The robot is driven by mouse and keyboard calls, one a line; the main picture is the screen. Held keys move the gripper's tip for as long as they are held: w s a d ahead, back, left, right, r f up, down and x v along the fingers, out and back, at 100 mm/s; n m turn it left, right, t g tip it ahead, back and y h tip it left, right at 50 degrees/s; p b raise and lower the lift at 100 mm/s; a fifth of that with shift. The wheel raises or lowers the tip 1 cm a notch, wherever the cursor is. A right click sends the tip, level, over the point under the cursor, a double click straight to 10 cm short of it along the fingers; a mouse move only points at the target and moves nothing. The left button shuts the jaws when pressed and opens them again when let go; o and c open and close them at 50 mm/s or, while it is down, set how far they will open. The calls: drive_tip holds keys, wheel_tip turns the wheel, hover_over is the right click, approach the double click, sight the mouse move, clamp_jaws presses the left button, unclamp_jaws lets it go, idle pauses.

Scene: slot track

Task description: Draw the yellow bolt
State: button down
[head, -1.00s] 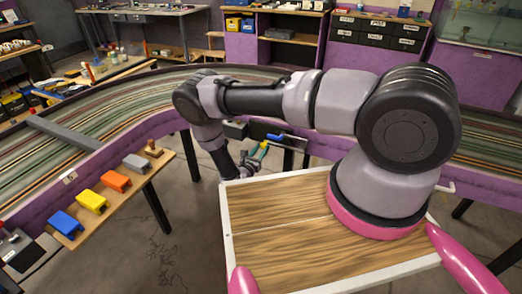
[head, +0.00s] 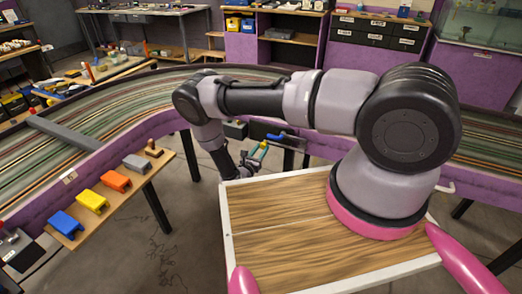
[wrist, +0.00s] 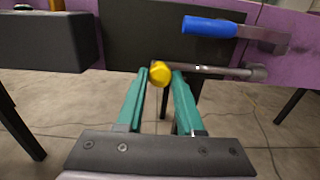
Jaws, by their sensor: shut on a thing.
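The yellow bolt's round knob (wrist: 161,74) sits between the tips of my gripper's teal fingers (wrist: 160,73) in the wrist view. My gripper is shut on it. A grey rod runs from behind the knob to the right, across a dark panel (wrist: 150,35). In the head view, my gripper (head: 256,155) is at the purple track's near side, beyond the wooden deck, with a small yellow spot (head: 264,144) at its tips. My arm partly hides this area.
A blue handle (wrist: 210,27) on a grey bar sits just above the rod. A dark box (wrist: 45,42) juts out at left. A wooden shelf (head: 130,185) at left holds blue, yellow, orange and grey blocks. Open floor lies below the track.

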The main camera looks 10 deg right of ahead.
drive_tip(key=shift+a, duration=0.1)
drive_tip(key=w+a, duration=0.1)
drive_tip(key=a, duration=0.1)
drive_tip(key=w+a, duration=0.2)
drive_tip(key=shift+w+a, duration=0.3)
drive_tip(key=shift+a, duration=0.05)
drive_tip(key=c, duration=0.5)
unclamp_jaws()
drive_tip(key=v, duration=1.1)
drive_tip(key=shift+w+r, duration=0.1)
